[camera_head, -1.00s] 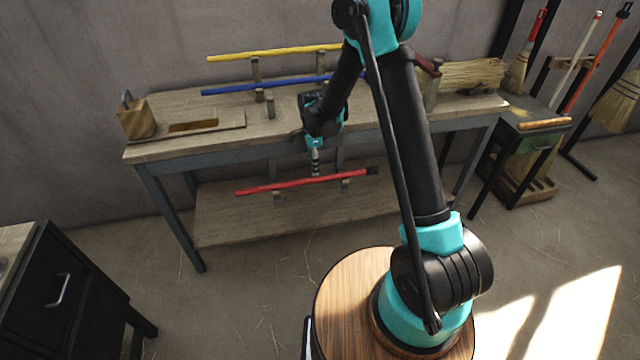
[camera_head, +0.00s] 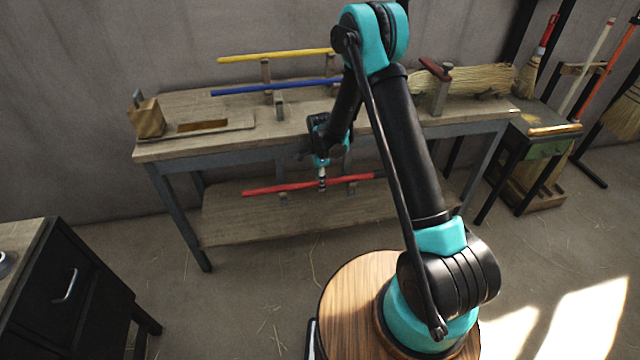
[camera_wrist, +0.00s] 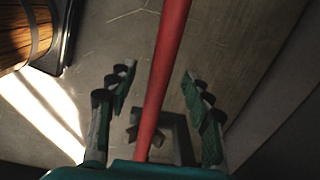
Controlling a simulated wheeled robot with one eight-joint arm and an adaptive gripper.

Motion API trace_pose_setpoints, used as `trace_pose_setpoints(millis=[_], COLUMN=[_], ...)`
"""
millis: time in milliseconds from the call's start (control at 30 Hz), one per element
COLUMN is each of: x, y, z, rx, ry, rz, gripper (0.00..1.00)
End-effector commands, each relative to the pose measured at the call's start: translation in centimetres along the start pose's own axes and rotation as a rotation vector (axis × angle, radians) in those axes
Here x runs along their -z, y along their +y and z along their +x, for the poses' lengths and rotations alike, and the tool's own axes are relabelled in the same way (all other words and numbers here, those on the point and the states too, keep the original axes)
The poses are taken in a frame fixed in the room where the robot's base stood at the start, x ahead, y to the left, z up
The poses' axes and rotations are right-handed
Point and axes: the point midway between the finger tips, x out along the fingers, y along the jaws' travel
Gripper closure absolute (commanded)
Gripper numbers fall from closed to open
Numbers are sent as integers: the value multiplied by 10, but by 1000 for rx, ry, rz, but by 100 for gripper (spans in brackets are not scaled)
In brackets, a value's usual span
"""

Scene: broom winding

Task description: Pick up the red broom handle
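The red broom handle (camera_head: 277,188) lies level on two small supports above the lower shelf of the workbench. My gripper (camera_head: 322,184) reaches down in front of the bench to the middle of the handle. In the wrist view the red handle (camera_wrist: 166,75) runs lengthwise between the two fingers of my gripper (camera_wrist: 160,98). The fingers are open, with a gap on both sides of the handle. One support (camera_wrist: 172,135) shows beneath the handle. Part of the handle is hidden behind my gripper in the head view.
A blue handle (camera_head: 270,88) and a yellow handle (camera_head: 270,56) rest on supports on the bench top (camera_head: 185,148). A wooden block (camera_head: 146,118) stands at its left end and broom straw (camera_head: 480,80) at its right. A black cabinet (camera_head: 65,290) stands at the lower left.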

Motion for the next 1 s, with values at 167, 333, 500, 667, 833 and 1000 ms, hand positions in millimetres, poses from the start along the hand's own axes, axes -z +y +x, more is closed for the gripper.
trace_pose_setpoints(millis=[167, 333, 500, 667, 833, 1000], x=[0, 0, 0, 0, 0, 0], y=[0, 0, 0, 0, 0, 0], z=[0, 0, 0, 0, -5, -19], rx=[0, 0, 0, 0, 0, 0], ry=[0, 0, 0, 0, 0, 0], rz=[0, 0, 0, 0, 0, 0], gripper=[73, 94, 100, 100, 100, 100])
